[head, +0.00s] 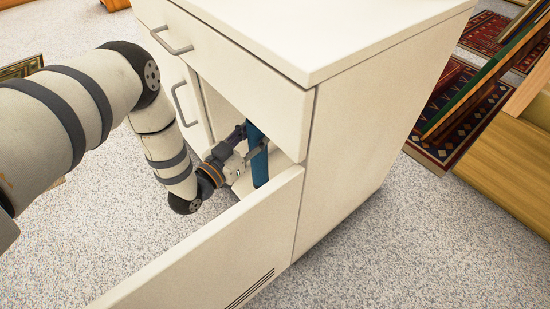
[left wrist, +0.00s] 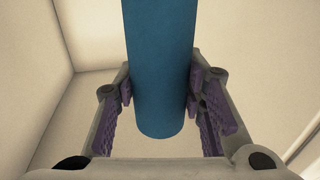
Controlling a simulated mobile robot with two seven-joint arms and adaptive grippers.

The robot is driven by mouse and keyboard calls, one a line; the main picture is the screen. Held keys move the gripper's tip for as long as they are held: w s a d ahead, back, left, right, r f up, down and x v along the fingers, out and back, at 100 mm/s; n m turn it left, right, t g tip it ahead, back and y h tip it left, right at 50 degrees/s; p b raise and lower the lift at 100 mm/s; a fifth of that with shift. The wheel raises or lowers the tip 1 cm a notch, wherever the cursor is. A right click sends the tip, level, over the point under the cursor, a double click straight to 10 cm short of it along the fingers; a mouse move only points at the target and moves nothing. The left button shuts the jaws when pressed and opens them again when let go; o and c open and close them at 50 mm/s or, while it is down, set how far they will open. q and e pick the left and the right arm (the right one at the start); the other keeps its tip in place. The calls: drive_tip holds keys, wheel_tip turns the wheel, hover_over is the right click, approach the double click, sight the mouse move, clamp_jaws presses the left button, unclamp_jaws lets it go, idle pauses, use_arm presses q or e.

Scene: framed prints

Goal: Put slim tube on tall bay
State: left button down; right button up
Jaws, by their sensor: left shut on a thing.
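A slim blue tube (head: 258,157) stands about upright inside the open lower compartment, the tall bay (head: 236,102), of a white cabinet. My left gripper (head: 255,152) reaches into the bay and is shut on the tube. In the left wrist view the tube (left wrist: 160,70) is between the two purple-padded fingers (left wrist: 163,95), and its lower end shows just below them. I cannot tell whether the tube touches the bay floor. The cabinet's upper edge hides the tube's top in the head view. My right gripper is not in view.
The open cabinet door (head: 225,245) stands out in front of the bay, close to my left arm. A drawer with a handle (head: 171,40) is above. Patterned rugs (head: 450,110) and wooden pieces lie at the right. The speckled floor at front left is clear.

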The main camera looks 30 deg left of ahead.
use_arm(q)
drive_tip(key=w+d+f+b, duration=0.1)
drive_tip(key=w+f+b, duration=0.2)
drive_tip(key=f, duration=0.4)
drive_tip(key=shift+f+b, duration=0.15)
drive_tip(key=shift+b, duration=0.25)
drive_tip(key=c, duration=1)
unclamp_jaws()
drive_tip(key=shift+d+f, duration=0.1)
drive_tip(key=shift+d, duration=0.05)
drive_tip(key=shift+c, duration=0.2)
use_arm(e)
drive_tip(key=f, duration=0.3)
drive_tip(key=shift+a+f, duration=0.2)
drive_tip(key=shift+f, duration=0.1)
use_arm(q)
drive_tip(key=s+a+p, duration=0.1)
drive_tip(key=s+p, duration=0.3)
drive_tip(key=s, duration=0.8)
drive_tip(key=shift+a+r+p, duration=0.15)
drive_tip(key=shift+r+p, duration=0.05)
drive_tip(key=shift+p, duration=0.15)
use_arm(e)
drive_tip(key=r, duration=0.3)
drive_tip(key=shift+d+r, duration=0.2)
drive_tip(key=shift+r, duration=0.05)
